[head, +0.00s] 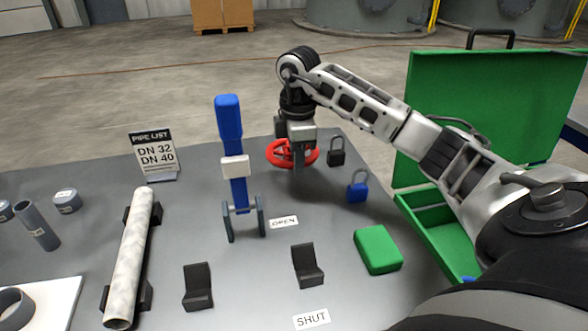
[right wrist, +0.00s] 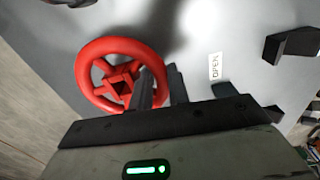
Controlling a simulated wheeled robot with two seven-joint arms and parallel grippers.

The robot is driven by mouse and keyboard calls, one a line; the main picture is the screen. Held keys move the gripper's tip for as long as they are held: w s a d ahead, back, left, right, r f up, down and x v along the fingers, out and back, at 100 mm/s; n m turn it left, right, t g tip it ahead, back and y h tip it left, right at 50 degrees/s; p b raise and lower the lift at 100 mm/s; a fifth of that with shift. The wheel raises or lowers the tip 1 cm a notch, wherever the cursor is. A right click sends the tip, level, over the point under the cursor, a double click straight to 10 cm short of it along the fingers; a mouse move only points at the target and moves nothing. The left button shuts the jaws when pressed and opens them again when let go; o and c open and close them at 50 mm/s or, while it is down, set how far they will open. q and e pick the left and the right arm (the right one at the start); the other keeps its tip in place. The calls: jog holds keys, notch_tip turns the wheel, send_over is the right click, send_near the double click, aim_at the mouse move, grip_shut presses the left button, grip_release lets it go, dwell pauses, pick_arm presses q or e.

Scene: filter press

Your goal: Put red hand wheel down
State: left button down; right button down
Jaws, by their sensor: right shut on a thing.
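The red hand wheel (head: 293,152) is a spoked ring at the back right part of the grey table. My right gripper (head: 297,160) is shut on it, coming down from above. In the right wrist view the wheel (right wrist: 122,76) lies at the fingers (right wrist: 152,88), which cross its rim. The wheel's face and square hub opening show there. I cannot tell whether the wheel touches the table or hangs just above it. My left gripper is not in view.
A black padlock (head: 337,157) and a blue padlock (head: 357,191) stand just right of the wheel. A blue-handled lever (head: 230,130) stands to its left. A green case (head: 480,110) is open at the right. A green box (head: 378,250) lies in front.

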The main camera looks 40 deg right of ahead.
jog(key=shift+w+f, duration=0.4)
notch_tip(320, 180, down, 3)
jog(key=shift+w+f, duration=0.1)
jog(key=shift+f, duration=0.1)
jog(key=c, duration=1.3)
grip_release()
notch_tip(320, 180, up, 12)
jog(key=shift+r+p, duration=0.1)
jog(key=shift+p, duration=0.55)
